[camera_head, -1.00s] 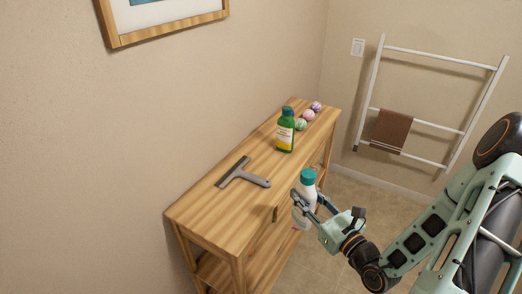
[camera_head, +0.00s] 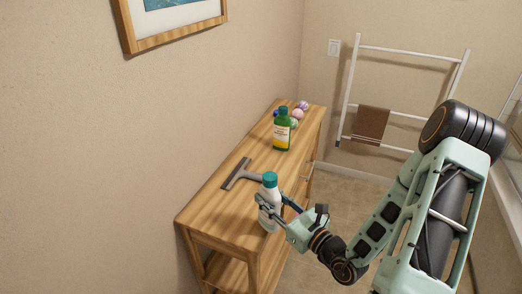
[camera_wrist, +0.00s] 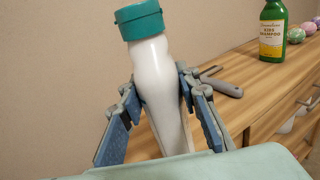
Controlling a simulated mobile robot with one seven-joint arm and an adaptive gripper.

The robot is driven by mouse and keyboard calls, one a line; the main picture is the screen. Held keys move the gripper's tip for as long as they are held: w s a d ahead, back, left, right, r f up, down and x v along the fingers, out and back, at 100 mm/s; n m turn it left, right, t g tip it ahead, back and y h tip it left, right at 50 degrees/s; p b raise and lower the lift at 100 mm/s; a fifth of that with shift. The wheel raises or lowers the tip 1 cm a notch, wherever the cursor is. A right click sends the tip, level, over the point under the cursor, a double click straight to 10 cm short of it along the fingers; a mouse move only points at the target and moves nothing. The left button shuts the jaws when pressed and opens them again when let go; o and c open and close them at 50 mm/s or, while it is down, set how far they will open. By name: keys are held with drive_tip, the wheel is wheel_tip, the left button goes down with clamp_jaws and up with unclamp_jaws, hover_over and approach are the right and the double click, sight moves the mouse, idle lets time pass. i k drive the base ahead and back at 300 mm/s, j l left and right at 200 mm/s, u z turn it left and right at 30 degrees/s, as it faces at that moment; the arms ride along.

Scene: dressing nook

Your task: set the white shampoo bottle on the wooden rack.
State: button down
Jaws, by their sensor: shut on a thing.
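The white shampoo bottle (camera_head: 270,195) with a teal cap is upright in the head view. It overlaps the near right part of the wooden rack's top (camera_head: 221,201). My gripper (camera_head: 276,204) is shut on the bottle's body. In the wrist view the white bottle (camera_wrist: 160,85) tilts slightly in the picture, with a blue-padded finger on each side. The bottle's base is hidden behind my gripper in the wrist view. I cannot tell whether the base touches the rack's top.
A grey squeegee (camera_head: 239,174) lies on the rack behind the bottle. A green shampoo bottle (camera_head: 282,133) and several coloured balls (camera_head: 298,113) stand at the far end. A white ladder rail (camera_head: 353,85) with a brown towel (camera_head: 370,124) leans at the back wall. The rack's near left top is clear.

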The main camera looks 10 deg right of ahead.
sight(238, 218)
drive_tip(key=j, duration=0.65)
drive_tip(key=k+j, duration=0.1)
drive_tip(key=j, duration=0.5)
